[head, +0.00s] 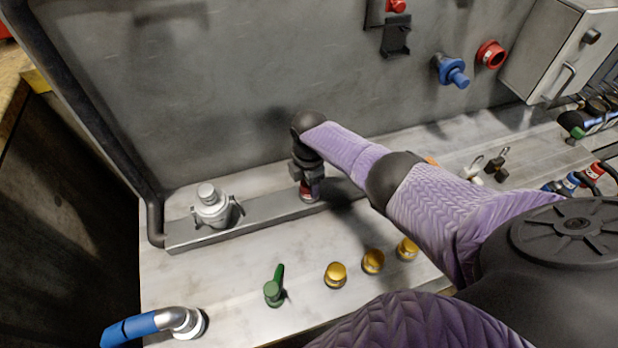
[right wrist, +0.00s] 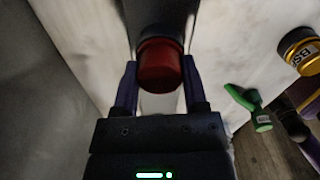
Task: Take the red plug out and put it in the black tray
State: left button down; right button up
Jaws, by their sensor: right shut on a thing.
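The red plug (right wrist: 160,66) sits between the two fingers of my right gripper (right wrist: 158,88) in the right wrist view, with a dark round part beyond it. In the head view my right gripper (head: 309,186) points down at the metal rail on the counter and is shut on the red plug (head: 308,196), which is mostly hidden by the fingers. I cannot tell whether the plug touches the rail. No black tray can be clearly made out. My left gripper is not in view.
A grey capped fitting (head: 211,208) stands on the rail (head: 265,215). A green lever (head: 273,289), several yellow knobs (head: 336,275) and a blue-handled pipe (head: 150,325) stand in front. A blue connector (head: 452,72) and red socket (head: 491,54) are on the wall.

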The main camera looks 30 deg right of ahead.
jog(key=o, duration=0.6)
grip_shut()
jog(key=n+b, duration=0.1)
jog(key=n, duration=0.3)
jog(key=shift+f, duration=0.1)
jog(key=shift+n, duration=0.6)
jog(key=n+b, duration=0.1)
jog(key=n, duration=0.1)
jog(key=shift+n, duration=1.6)
